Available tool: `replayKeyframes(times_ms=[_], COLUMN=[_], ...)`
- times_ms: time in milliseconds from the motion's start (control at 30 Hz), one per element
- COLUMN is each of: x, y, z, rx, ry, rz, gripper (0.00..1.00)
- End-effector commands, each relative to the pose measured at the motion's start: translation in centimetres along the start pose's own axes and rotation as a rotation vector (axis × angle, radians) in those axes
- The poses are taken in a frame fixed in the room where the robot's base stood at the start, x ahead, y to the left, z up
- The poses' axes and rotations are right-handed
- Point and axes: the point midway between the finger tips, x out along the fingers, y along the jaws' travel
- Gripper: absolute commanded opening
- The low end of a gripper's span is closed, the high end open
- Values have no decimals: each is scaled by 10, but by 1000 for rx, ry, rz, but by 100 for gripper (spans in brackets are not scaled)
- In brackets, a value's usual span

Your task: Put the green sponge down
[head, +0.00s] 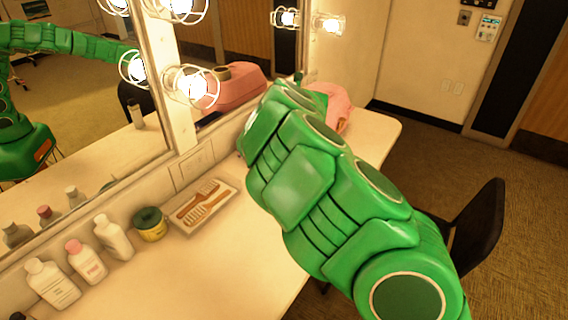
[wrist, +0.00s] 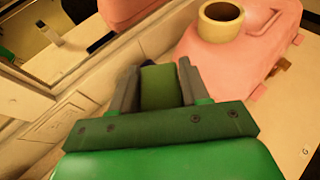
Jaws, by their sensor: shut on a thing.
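In the wrist view my gripper (wrist: 158,88) is shut on the green sponge (wrist: 160,86), which sits between the two grey fingers. The sponge is a dark green block, and its lower part is hidden by the gripper's palm. It appears over the counter near the mirror's lower frame, just left of a pink case. I cannot tell whether the sponge touches the counter. In the head view my green arm reaches across the counter and hides the gripper and the sponge.
The pink case (wrist: 238,55) bears a tan roll (wrist: 220,20). On the counter (head: 225,262) stand several white bottles (head: 113,238), a green-lidded jar (head: 150,224) and a tray (head: 228,187) with combs. Lit caged bulbs (head: 193,86) line the mirror. A dark chair (head: 480,228) stands at right.

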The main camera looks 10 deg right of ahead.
Motion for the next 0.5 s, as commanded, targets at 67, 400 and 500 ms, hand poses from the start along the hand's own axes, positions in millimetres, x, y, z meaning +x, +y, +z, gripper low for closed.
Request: replayKeyframes(times_ms=[67,400,500], x=[1,0,-2], y=[-6,-19,-16], z=[-8,-59,-79], rx=[-6,-93,-128], ry=[1,2,0], rz=[33,253,331], gripper=[13,13,13])
